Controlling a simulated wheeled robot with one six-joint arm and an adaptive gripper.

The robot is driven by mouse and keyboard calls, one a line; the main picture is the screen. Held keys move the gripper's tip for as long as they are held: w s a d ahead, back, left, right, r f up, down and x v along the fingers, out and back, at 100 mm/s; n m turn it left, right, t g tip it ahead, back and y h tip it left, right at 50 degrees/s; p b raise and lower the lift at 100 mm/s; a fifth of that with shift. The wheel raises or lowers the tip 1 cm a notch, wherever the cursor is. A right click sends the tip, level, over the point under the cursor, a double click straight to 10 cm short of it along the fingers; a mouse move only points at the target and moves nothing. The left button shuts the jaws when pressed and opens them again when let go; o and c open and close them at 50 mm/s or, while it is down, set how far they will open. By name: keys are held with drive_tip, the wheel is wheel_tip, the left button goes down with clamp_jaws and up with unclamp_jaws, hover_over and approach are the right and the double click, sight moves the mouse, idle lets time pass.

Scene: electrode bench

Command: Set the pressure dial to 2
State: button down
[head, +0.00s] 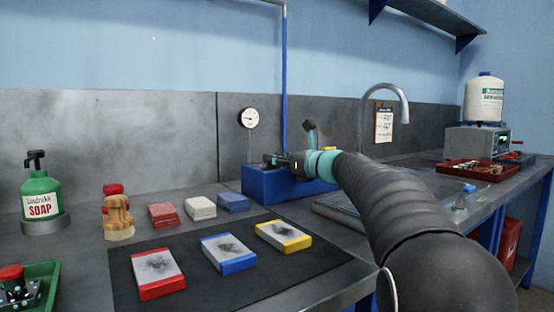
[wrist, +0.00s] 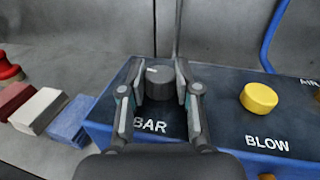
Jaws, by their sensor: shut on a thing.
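The pressure dial (wrist: 160,82) is a dark round knob on the top of a blue control box (wrist: 98,128), with "BAR" lettered in front of it. A short white mark on the knob points toward the left in the wrist view. No scale numbers can be read around it. My gripper (wrist: 159,92) is shut on the dial, one finger on each side. In the head view my gripper (head: 272,160) is at the left end of the blue box (head: 262,186), and the dial is hard to make out there.
A yellow button (wrist: 258,98) marked "BLOW" sits right of the dial. A round white gauge (head: 248,118) is on the wall behind; its reading is too small to tell. A blue pipe (head: 284,80) rises behind.

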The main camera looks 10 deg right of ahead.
drive_tip(key=shift+s+a+h, duration=0.1)
drive_tip(key=shift+h, duration=0.2)
drive_tip(key=m+t+h+b, duration=0.1)
drive_tip(key=h, duration=0.1)
drive_tip(key=m+t+h, duration=0.1)
drive_tip(key=m+h, duration=0.1)
drive_tip(key=shift+a+f+b, duration=0.1)
drive_tip(key=shift+a+b, duration=0.1)
drive_tip(key=shift+b, duration=0.2)
drive_tip(key=shift+a+m+t+h+b, duration=0.1)
drive_tip(key=shift+m+t+h+b, duration=0.45)
drive_tip(key=shift+m+h, duration=1.45)
drive_tip(key=shift+r+m+h, duration=0.2)
drive_tip(key=shift+m+h, duration=0.2)
drive_tip(key=shift+h, duration=1.3)
drive_tip(key=c, duration=0.8)
unclamp_jaws()
drive_tip(key=shift+f, duration=0.1)
drive_tip(key=s+a, duration=0.1)
drive_tip(key=s, duration=1.1)
